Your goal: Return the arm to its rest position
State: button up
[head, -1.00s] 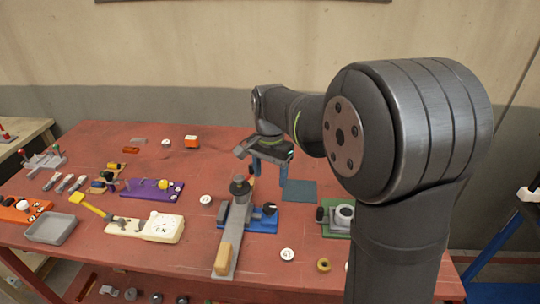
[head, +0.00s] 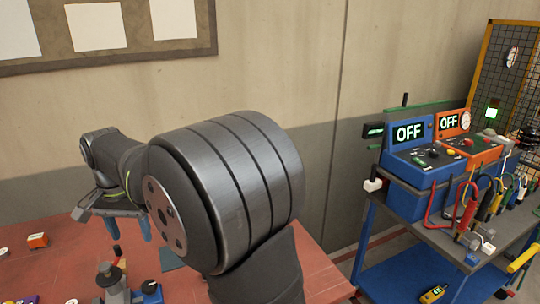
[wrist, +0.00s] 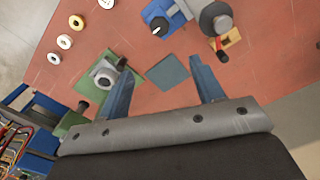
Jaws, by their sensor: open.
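My gripper (head: 127,229) is at the left in the head view, its blue fingers pointing down above the red table (head: 310,275). In the wrist view my gripper (wrist: 157,88) is open, with two blue fingers apart and nothing between them but table and part of a dark teal square (wrist: 167,72). My arm's large dark joint fills the middle of the head view and hides part of the table.
A blue-based device (wrist: 168,14) and a green-based fixture (wrist: 105,75) lie near the fingers. An orange block (head: 37,240) is at the left. A blue cart (head: 385,235) with boxes reading OFF (head: 408,132) stands right of the table.

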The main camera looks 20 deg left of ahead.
aim_at(147, 285)
notch_tip(147, 285, down, 17)
jog(key=shift+f, duration=0.2)
dwell(0.5)
jog(key=shift+f, duration=0.1)
jog(key=n, duration=0.3)
jog(key=shift+n, duration=0.4)
jog(key=n, duration=0.4)
jog(key=shift+a+n, duration=0.1)
jog(key=shift+n, duration=0.3)
jog(key=n, duration=0.4)
jog(key=shift+s+n, duration=0.15)
jog(key=shift+n, duration=0.15)
jog(key=n, duration=0.4)
dwell(1.4)
